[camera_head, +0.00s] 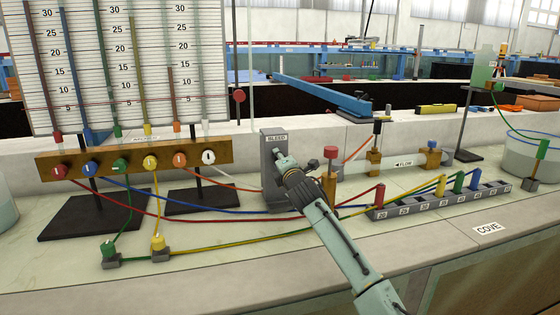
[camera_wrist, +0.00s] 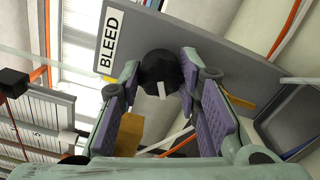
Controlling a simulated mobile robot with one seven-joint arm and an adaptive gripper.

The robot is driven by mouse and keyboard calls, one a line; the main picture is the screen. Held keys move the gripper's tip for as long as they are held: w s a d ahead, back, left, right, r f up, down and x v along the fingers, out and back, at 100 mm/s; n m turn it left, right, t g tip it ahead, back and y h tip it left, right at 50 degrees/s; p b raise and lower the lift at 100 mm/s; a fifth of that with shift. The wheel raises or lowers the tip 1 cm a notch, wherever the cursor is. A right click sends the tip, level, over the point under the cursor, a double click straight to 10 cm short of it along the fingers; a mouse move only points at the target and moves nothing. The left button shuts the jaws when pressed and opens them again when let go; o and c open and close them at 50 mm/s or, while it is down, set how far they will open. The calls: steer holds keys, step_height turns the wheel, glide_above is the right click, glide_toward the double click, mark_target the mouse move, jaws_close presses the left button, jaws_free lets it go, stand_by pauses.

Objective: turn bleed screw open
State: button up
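The bleed screw is a round black knob (camera_wrist: 158,70) with a white pointer mark, set on a grey panel (camera_wrist: 218,62) labelled BLEED. The panel (camera_head: 268,155) also stands upright mid-bench in the head view. My gripper (camera_wrist: 160,76) faces the panel in the wrist view, with its purple-padded fingers apart and one on each side of the knob. I cannot tell whether the pads touch it. In the head view my gripper (camera_head: 283,160) is at the panel's front and hides the knob.
A wooden manifold (camera_head: 135,158) with several coloured valves stands left of the panel. Coloured tubes cross the bench below my arm. A grey numbered rack (camera_head: 440,199) and a post with a red cap (camera_head: 330,172) stand to the right. The front right bench top is clear around the COVE label.

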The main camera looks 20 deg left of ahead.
steer(key=o, duration=0.5)
steer(key=shift+c, duration=0.2)
steer(key=v, duration=1.2)
